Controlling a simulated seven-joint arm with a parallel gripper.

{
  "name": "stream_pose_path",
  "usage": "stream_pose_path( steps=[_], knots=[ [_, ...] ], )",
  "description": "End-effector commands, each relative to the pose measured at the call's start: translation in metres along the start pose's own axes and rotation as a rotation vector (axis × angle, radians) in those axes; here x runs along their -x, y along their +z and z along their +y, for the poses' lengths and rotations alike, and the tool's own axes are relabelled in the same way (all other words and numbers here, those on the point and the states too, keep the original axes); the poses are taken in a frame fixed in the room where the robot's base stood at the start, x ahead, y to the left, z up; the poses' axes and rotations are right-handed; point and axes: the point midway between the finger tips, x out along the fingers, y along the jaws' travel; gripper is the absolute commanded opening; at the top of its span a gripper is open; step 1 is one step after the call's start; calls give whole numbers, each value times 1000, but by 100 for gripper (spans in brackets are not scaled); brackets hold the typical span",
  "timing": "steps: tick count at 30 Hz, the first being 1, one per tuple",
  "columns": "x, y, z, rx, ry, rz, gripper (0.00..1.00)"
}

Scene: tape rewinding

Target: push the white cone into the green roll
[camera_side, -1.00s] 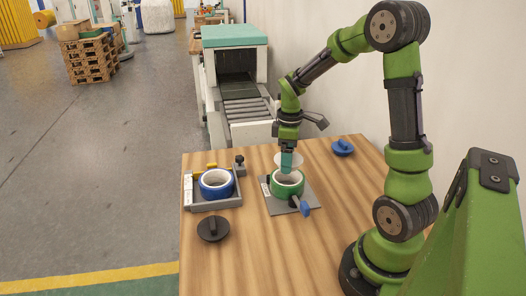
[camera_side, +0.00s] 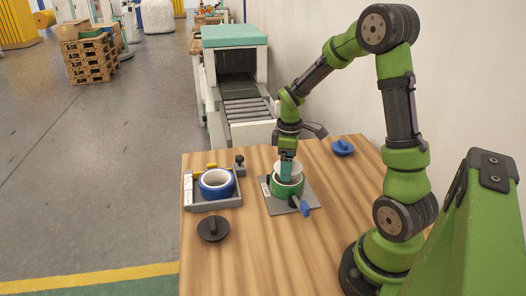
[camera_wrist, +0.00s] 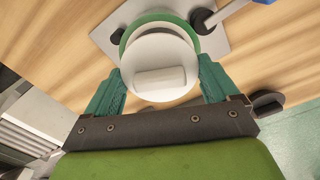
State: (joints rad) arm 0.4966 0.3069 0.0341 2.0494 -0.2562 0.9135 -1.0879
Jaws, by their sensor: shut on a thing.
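The green roll (camera_side: 287,190) sits on a grey plate (camera_side: 276,208) on the wooden table. The white cone (camera_side: 299,167) is right at the top of the roll. In the wrist view the cone shows as a round white disc with a raised bar (camera_wrist: 160,80), covering most of the green roll (camera_wrist: 129,32). My gripper (camera_side: 287,171) points down over the roll, and its teal fingers are on both sides of the cone, shut on it. How deep the cone's lower part reaches into the roll is hidden.
A blue-handled clamp (camera_side: 305,208) is at the plate's front right. A grey tray (camera_side: 214,205) with a blue-and-white roll (camera_side: 216,184) stands to the left. The front of the table is clear.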

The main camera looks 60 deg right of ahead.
Motion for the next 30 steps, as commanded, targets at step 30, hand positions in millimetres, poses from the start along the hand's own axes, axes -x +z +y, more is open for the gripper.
stream_pose_path(
  steps=[30],
  knots=[
    [-18,0,0,-1,-1,0,59]
  ],
)
